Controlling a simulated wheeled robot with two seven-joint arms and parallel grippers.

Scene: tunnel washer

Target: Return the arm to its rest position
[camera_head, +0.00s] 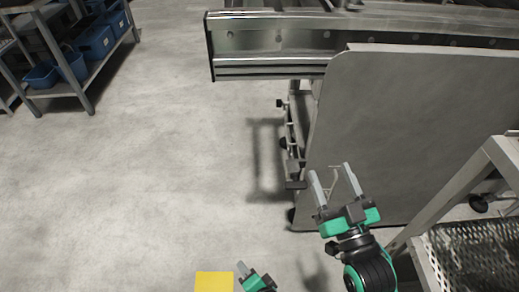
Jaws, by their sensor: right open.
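My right gripper (330,170) is open, its two grey fingers spread apart and pointing up the picture. It shows in front of the large grey panel (425,120), and I see no object held in it. A thin pale bent line shows between its fingers; I cannot tell what it is. My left gripper (243,267) is at the bottom edge, mostly cut off. Its fingers point up and left, and its opening is unclear.
A metal machine frame (270,40) with a rail stands at the top right. A metal frame with a perforated basket (475,262) is at the lower right. Blue bins (97,42) sit on a rack at the upper left. A yellow square (214,281) is at the bottom. The left floor is clear.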

